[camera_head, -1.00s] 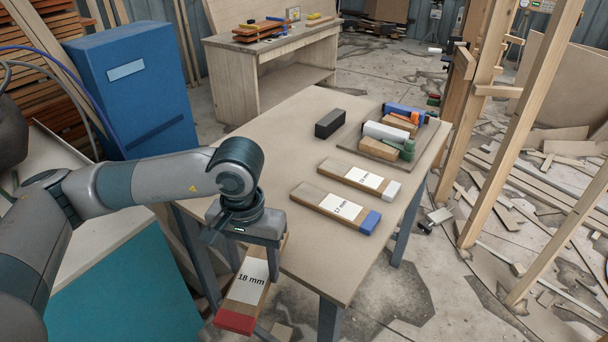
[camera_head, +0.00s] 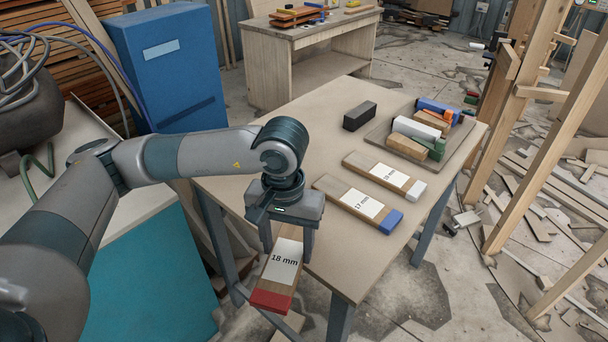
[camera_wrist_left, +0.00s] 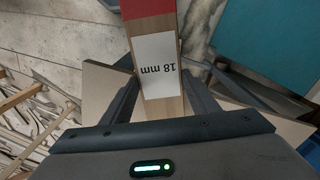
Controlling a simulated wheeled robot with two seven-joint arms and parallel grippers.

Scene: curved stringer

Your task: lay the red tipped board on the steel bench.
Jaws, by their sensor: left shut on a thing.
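The red tipped board (camera_head: 289,262), with a white "18 mm" label, is held in my left gripper (camera_head: 290,240). In the wrist view the gripper's fingers (camera_wrist_left: 165,95) stand on either side of the board (camera_wrist_left: 158,70). The red end points toward the camera in the head view. The board appears at the near left edge of the tan-topped table (camera_head: 250,180) on grey steel legs, which I take as the steel bench. Much of it shows beyond that edge, against the floor; its height over the top cannot be told. My right gripper is out of view.
A blue tipped "17 mm" board (camera_head: 358,204) and a white tipped board (camera_head: 384,175) lie on the table. Behind are a black block (camera_head: 359,116) and a tray (camera_head: 462,145) of blocks. The table's near part is clear. A blue cabinet (camera_head: 165,75) stands left.

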